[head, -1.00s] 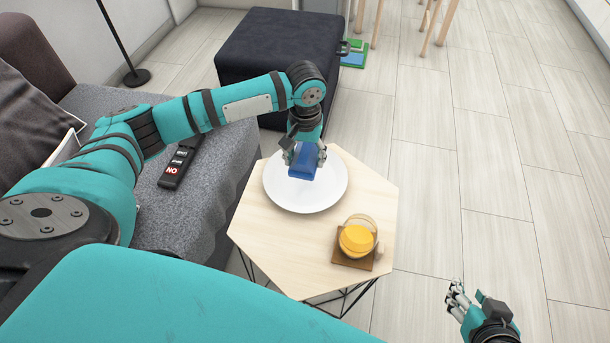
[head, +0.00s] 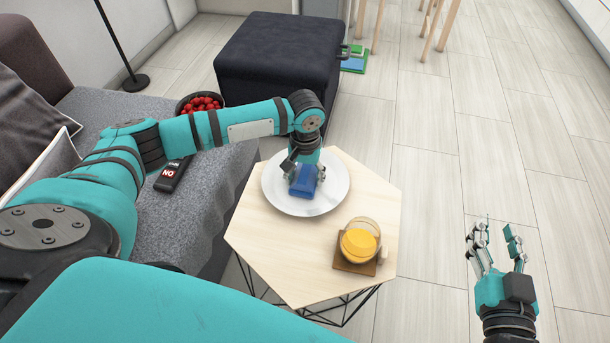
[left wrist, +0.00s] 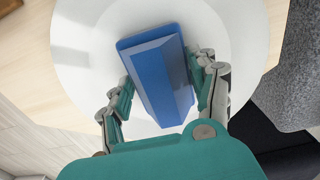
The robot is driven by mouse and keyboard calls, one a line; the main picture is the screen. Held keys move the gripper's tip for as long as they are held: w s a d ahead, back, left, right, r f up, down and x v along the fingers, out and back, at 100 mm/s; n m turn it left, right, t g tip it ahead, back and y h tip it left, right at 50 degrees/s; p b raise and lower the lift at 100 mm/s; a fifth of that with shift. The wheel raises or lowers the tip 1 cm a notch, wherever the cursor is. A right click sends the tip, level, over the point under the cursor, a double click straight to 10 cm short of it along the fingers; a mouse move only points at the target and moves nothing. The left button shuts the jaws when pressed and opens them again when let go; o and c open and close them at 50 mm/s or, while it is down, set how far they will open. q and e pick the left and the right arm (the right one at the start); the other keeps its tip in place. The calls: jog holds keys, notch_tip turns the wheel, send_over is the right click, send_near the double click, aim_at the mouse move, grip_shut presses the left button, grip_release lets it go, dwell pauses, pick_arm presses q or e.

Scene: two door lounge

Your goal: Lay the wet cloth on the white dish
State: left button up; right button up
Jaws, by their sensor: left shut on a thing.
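The wet cloth is a folded blue block (head: 304,187) over the white dish (head: 335,198) on the small wooden table. My left gripper (head: 304,180) comes down from above and is shut on the cloth. In the left wrist view the cloth (left wrist: 158,75) sits between the two fingers (left wrist: 165,92), with the dish (left wrist: 85,65) behind it. I cannot tell whether the cloth touches the dish. My right gripper (head: 497,245) is open and empty over the floor at the right.
A glass of orange drink (head: 360,240) stands on a brown coaster (head: 345,265) at the table's (head: 290,275) front right. The grey sofa (head: 215,185) holds a black remote (head: 172,176) and a bowl of red fruit (head: 201,103). A dark ottoman (head: 280,60) stands behind.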

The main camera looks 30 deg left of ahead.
pick_arm(q)
jog(key=o, duration=1)
pick_arm(e)
jog(key=shift+d+f, duration=0.1)
jog(key=shift+f, duration=0.25)
